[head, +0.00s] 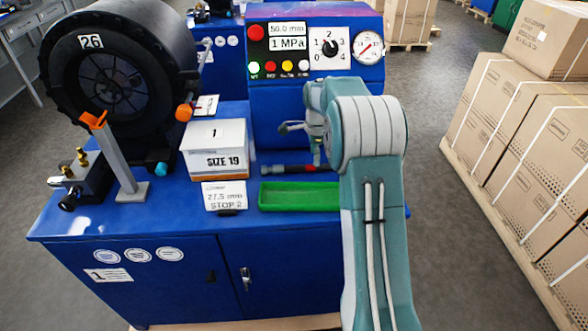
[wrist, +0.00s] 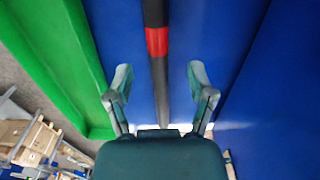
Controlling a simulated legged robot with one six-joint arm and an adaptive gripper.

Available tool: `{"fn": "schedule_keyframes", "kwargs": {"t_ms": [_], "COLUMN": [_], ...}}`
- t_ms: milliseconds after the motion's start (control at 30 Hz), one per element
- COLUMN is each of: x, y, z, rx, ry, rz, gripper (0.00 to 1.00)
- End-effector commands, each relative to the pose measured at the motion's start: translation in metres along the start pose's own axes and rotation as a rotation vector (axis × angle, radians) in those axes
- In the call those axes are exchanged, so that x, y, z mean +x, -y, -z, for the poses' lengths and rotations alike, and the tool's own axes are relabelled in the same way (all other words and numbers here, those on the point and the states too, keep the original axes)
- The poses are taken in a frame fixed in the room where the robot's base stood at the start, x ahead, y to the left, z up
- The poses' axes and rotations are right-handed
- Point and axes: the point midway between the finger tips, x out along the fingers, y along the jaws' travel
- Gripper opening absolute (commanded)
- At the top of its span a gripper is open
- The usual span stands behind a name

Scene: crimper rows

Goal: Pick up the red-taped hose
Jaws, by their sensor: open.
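The red-taped hose (head: 283,169) is a short black hose lying on the blue bench top, behind the green tray. In the head view its right part is hidden by my arm. In the wrist view the hose (wrist: 154,78) runs lengthwise down the middle, with its red tape band (wrist: 157,41) near the top. My gripper (wrist: 159,80) is open, with one finger on each side of the hose and gaps to both. In the head view my gripper (head: 317,155) points down by the hose. I cannot tell its exact height above the bench.
The green tray (head: 298,196) lies in front of the hose. The control panel (head: 315,48) rises behind. A black crimper head (head: 110,75) is at the far left.

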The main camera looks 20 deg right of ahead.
Motion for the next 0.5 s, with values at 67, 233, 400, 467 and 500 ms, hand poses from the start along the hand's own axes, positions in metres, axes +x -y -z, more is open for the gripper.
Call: {"fn": "schedule_keyframes", "kwargs": {"t_ms": [67,233,400,467,500], "x": [0.014,0.037,0.042,0.041,0.041], "y": [-0.002,-0.002,-0.002,-0.002,-0.002], "z": [-0.001,-0.002,-0.002,-0.002,-0.002], "rx": [0.000,0.000,-0.001,-0.001,-0.001], "ry": [0.000,-0.001,-0.001,-0.001,-0.001], "rz": [-0.004,-0.001,0.001,0.001,0.001], "gripper": [0.70,0.70,0.70,0.70,0.70]}}
